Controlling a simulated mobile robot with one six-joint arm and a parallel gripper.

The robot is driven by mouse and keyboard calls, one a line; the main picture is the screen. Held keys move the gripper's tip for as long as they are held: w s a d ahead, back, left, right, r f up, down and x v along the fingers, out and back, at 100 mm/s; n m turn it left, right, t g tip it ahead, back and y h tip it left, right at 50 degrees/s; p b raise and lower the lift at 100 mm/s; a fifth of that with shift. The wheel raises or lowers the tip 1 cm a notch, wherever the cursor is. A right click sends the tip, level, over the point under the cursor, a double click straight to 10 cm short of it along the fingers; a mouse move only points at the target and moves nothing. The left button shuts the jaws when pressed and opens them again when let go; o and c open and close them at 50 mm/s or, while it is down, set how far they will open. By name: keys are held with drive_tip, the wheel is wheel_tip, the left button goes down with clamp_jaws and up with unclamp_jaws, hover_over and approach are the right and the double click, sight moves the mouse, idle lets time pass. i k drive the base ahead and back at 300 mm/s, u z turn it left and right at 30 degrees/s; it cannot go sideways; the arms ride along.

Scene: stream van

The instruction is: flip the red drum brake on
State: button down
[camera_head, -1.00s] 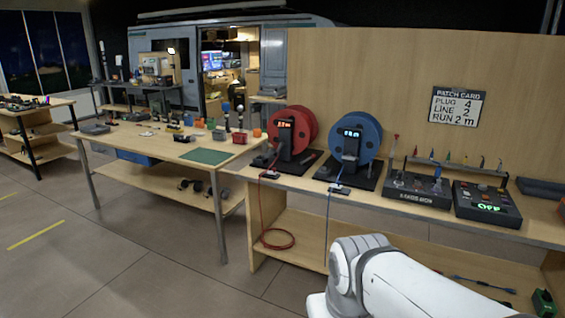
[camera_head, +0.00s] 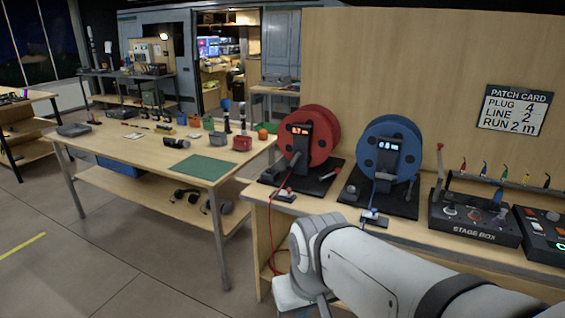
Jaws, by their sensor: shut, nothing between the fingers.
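The red drum (camera_head: 322,140) stands upright on a black base (camera_head: 312,180) on the bench, with a dark post carrying a lit red display (camera_head: 300,130) in front of it. A dark lever-like piece (camera_head: 329,174) lies low at the right of the base. A small pale-topped box (camera_head: 285,195) sits at the bench's front edge, with the red cable running down by it. Which piece is the brake, and its setting, I cannot tell at this size. My white arm crosses the lower right, in front of the bench; my gripper's fingers do not show.
The blue drum (camera_head: 386,150) stands close on the right, then the stage box (camera_head: 475,220) with upright levers. A wooden table (camera_head: 130,160) with a green mat (camera_head: 202,167) is at left. A patch card (camera_head: 514,110) hangs on the panel. Floor is clear at lower left.

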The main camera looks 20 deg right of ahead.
sight(330, 175)
drive_tip(key=z, duration=0.35)
drive_tip(key=i, duration=1.3)
drive_tip(key=z, duration=1)
drive_tip(key=i, duration=0.5)
drive_tip(key=z, duration=0.4)
drive_tip(key=k, duration=0.95)
drive_tip(key=z, duration=0.15)
drive_tip(key=i, duration=0.95)
